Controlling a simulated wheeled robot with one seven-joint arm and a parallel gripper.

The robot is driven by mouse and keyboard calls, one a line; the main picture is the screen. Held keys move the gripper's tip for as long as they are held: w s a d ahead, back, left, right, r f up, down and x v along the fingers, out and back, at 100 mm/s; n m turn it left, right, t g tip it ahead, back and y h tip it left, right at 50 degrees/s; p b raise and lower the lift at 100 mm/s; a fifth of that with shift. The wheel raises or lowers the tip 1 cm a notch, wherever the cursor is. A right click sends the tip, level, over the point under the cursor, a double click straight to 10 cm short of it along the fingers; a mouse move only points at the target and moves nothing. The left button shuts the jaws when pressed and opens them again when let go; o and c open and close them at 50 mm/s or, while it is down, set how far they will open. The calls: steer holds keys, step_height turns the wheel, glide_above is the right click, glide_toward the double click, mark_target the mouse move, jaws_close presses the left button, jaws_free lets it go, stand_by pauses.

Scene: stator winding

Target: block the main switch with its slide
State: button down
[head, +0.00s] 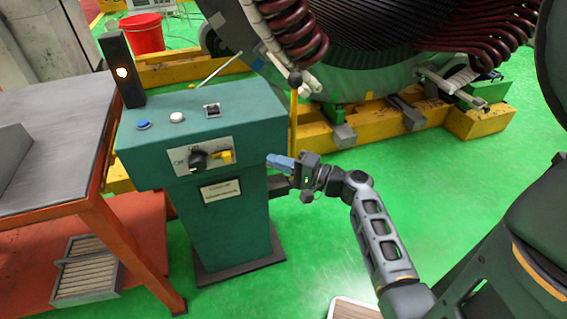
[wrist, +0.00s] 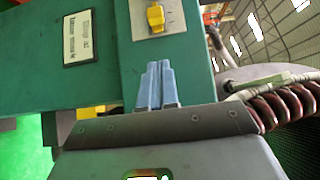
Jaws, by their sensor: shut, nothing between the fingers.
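The main switch (head: 198,161) is a black rotary knob on a pale plate on the front of the green console (head: 180,115). The yellow slide (head: 226,156) sits on the same plate, just right of the knob; I cannot tell whether they touch. In the wrist view the slide (wrist: 155,18) shows at the top, above my fingertips and apart from them, and the knob is out of view. My gripper (head: 280,162) is to the right of the console's front, its blue fingers pointing left toward the plate. In the wrist view the fingers (wrist: 155,80) are together and empty.
A label plate (head: 221,189) is below the switch plate. An orange-framed table (head: 60,120) stands left. The large stator (head: 370,70) is behind. Green floor lies open at right.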

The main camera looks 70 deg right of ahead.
mark_target(228, 159)
steer(key=w, duration=0.2)
steer(key=w+a+p, duration=0.1)
steer(key=w, duration=0.4)
steer(key=shift+w+a, duration=0.15)
steer(key=shift+w, duration=0.25)
steer(key=shift+w+a, duration=0.25)
steer(key=shift+w, duration=0.1)
steer(key=shift+w+a+f+b, duration=0.1)
steer(key=shift+w+a+b, duration=0.35)
steer(key=shift+w+a, duration=0.35)
steer(key=shift+w, duration=0.1)
